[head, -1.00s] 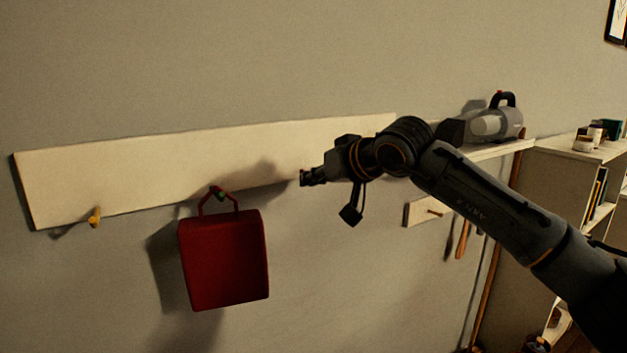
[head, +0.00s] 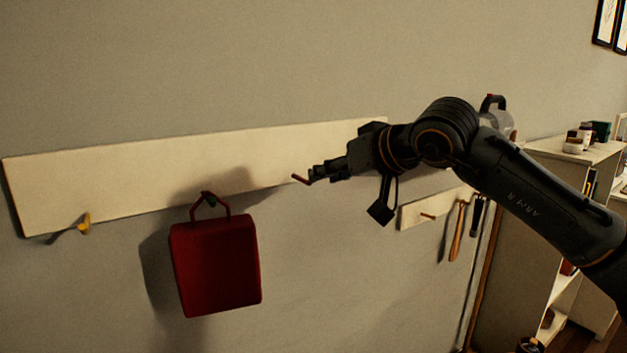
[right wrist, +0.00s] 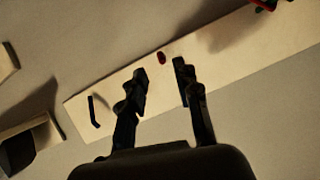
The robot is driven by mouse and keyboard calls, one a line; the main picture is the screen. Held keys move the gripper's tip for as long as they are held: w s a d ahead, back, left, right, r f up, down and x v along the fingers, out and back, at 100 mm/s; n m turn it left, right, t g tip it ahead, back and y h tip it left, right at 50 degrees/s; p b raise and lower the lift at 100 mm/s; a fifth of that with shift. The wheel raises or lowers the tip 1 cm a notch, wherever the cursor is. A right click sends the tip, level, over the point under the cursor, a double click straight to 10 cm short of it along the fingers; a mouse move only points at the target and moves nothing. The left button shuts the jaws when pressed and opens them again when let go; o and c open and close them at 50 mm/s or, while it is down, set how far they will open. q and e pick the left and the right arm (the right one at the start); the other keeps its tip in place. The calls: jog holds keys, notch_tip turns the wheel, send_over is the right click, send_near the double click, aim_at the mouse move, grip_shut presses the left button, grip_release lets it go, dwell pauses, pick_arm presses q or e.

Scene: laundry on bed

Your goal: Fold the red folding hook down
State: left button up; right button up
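The red folding hook (head: 300,179) juts from the pale wall board near its right part. In the right wrist view the hook (right wrist: 161,58) is a small red piece seen between and just beyond my fingertips. My right gripper (head: 314,174) is beside the hook, on its right in the head view. In the right wrist view my right gripper (right wrist: 160,74) has its two fingers apart with nothing between them that I can see held. I cannot tell whether a finger touches the hook. My left gripper is in neither view.
The pale board (head: 120,180) carries a yellow hook (head: 84,222) at left and a hanging red bag (head: 216,265). A black hook (right wrist: 93,111) shows in the wrist view. A smaller rack with tools (head: 428,216) and a shelf unit (head: 560,152) stand at right.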

jog(key=shift+v, duration=2.25)
